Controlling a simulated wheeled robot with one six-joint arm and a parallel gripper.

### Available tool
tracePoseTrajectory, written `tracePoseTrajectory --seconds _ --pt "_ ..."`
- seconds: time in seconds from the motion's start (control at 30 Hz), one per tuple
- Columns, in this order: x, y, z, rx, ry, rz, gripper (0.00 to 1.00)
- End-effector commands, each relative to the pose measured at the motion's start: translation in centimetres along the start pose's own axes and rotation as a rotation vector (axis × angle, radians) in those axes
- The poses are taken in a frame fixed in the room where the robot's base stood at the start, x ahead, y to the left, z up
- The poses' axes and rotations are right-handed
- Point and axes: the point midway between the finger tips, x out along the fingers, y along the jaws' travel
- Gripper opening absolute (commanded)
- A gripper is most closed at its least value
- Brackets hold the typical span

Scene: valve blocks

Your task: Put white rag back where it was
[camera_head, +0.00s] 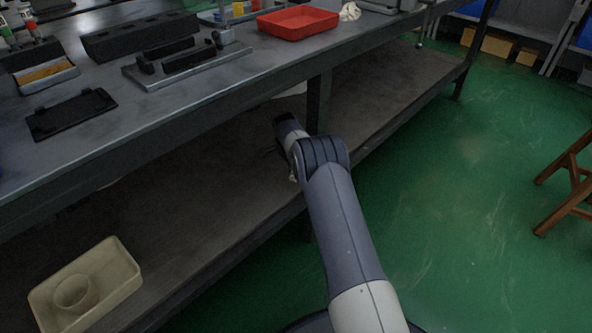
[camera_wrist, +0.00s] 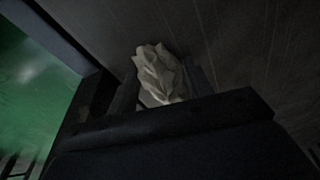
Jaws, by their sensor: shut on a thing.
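The white rag (camera_wrist: 158,75) is a crumpled off-white bundle, held between the two fingers of my gripper (camera_wrist: 163,88) in the wrist view. The fingers are shut on it, one at each side. Behind it is a dark grey-brown surface. In the head view my arm reaches under the workbench top, over the lower shelf (camera_head: 390,105). My wrist hides most of the gripper and the rag there. I cannot tell whether the rag touches the shelf.
A beige bin (camera_head: 118,268) stands on the lower shelf at left. On the bench top (camera_head: 215,100) are a red tray (camera_head: 298,22), a crumpled whitish thing (camera_head: 350,12) and black fixtures. A bench leg (camera_head: 319,100) stands close behind my wrist. A wooden stool (camera_head: 572,185) is at right.

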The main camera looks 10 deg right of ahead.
Motion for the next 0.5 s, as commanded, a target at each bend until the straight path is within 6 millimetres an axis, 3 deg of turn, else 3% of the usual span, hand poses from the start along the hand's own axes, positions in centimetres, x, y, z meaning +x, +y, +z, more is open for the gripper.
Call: tracePoseTrajectory --seconds 0.3,0.5 --pt "0.07 0.0 0.02 0.0 0.0 0.0 0.7" --pt "0.02 0.0 0.01 0.0 0.0 0.0 0.7"
